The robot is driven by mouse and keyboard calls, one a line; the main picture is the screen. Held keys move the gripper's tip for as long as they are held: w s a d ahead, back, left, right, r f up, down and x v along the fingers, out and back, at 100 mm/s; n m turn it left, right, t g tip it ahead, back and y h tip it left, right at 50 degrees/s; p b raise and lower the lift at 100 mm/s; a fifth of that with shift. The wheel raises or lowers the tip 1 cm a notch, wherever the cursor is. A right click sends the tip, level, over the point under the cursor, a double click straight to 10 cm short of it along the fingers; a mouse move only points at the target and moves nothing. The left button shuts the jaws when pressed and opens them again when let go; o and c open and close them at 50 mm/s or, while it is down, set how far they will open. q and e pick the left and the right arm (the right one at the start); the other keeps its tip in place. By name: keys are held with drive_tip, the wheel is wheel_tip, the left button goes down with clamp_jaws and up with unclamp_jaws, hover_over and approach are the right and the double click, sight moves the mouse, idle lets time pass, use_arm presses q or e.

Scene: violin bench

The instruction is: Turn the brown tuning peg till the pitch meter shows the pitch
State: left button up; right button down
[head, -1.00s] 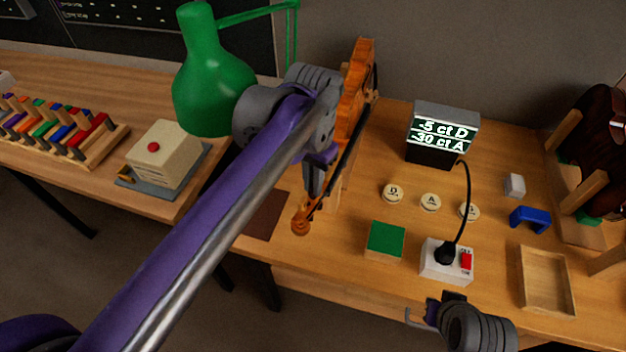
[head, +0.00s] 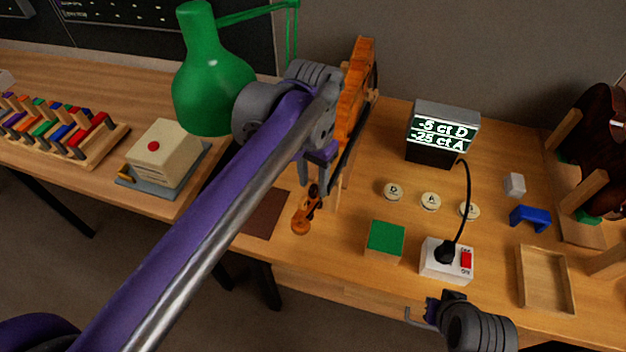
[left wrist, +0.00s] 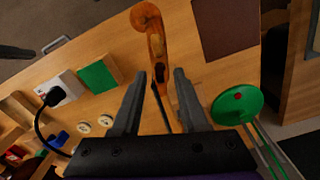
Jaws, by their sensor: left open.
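The violin (head: 353,95) stands in the middle of the bench, its orange scroll (head: 300,222) towards me. It also shows in the left wrist view (left wrist: 147,18). Dark pegs show at its pegbox (head: 313,190); I cannot tell which one is the brown tuning peg. My left gripper (head: 312,185) is open at the pegbox. In the left wrist view its two fingers (left wrist: 158,80) stand apart on either side of the pegbox, with gaps. The pitch meter (head: 442,135) reads -5 ct D and -25 ct A. My right gripper (head: 428,315) is low at the bench's front; its jaw state is unclear.
A green lamp (head: 205,85) stands left of my left arm. Round D and A buttons (head: 430,201), a green block (head: 385,238), a switched socket (head: 447,262), a blue piece (head: 530,218) and a wooden tray (head: 545,280) lie to the right. A brown mat (head: 265,215) lies left of the scroll.

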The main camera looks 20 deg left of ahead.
sight(314, 184)
use_arm(q)
wheel_tip(314, 184, up, 10)
drive_tip(key=shift+r+p, duration=0.2)
drive_tip(key=shift+p, duration=0.2)
use_arm(e)
drive_tip(key=shift+w+r, duration=0.2)
drive_tip(key=shift+r, duration=0.35)
idle(0.9)
use_arm(q)
drive_tip(key=f, duration=0.3)
drive_tip(key=f+p, duration=0.1)
drive_tip(key=f, duration=0.6)
drive_tip(key=shift+w+f+p, duration=0.25)
drive_tip(key=shift+w+p, duration=0.05)
drive_tip(key=shift+p, duration=0.1)
drive_tip(key=shift+s+f, duration=0.15)
drive_tip(key=shift+f, duration=0.15)
use_arm(e)
drive_tip(key=r, duration=0.1)
drive_tip(key=w+r, duration=0.1)
drive_tip(key=shift+r, duration=0.35)
use_arm(q)
drive_tip(key=shift+c, duration=0.3)
clamp_jaws()
